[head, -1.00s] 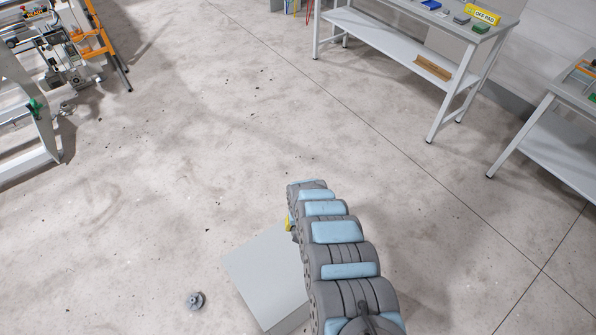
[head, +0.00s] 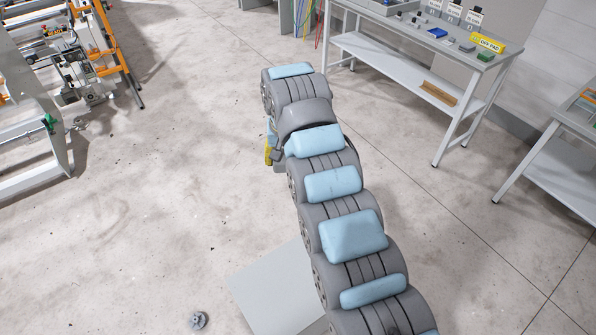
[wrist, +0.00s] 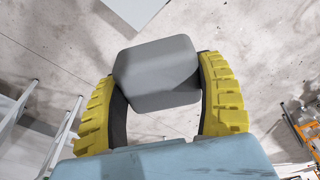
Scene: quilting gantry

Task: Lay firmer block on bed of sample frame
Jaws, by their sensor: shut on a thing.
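A grey block (wrist: 158,76) with rounded edges is between the two yellow fingers of my gripper (wrist: 160,82) in the wrist view. The fingers are shut on it, and bare floor shows beyond. I cannot tell from the pictures whether this grey block is the firmer one.
A grey workbench (head: 470,75) at the upper right bears a blue block (head: 438,33), a green block (head: 486,57) and a yellow sign (head: 488,44). Another bench (head: 560,150) is at the right edge. Machinery with orange parts (head: 95,50) stands at the upper left. Open floor lies between.

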